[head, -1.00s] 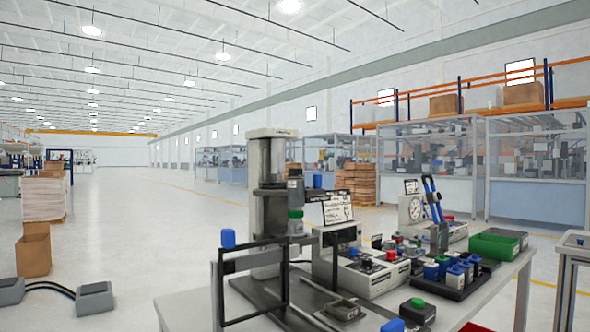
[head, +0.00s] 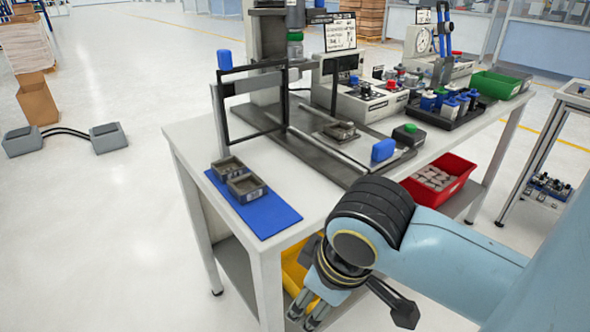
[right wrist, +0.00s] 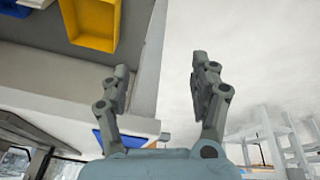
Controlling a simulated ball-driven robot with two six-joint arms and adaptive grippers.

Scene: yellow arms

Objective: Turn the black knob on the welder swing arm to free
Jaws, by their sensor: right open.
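The welder (head: 268,40) stands on the workbench, with a grey column and a dark base plate. A black rectangular frame (head: 224,105) with a blue cap on top stands at its left front; it may be the swing arm. I cannot make out the black knob for certain. My right gripper (head: 305,312) hangs below the bench top, in front of its near edge, pointing down. In the right wrist view (right wrist: 160,68) its two fingers are apart with nothing between them. My left gripper is not in view.
The bench (head: 200,140) carries a blue mat (head: 280,218) with two small trays, control boxes (head: 370,100) and a green bin (head: 497,85). A red bin (head: 440,185) and a yellow bin (head: 293,268) sit below the top.

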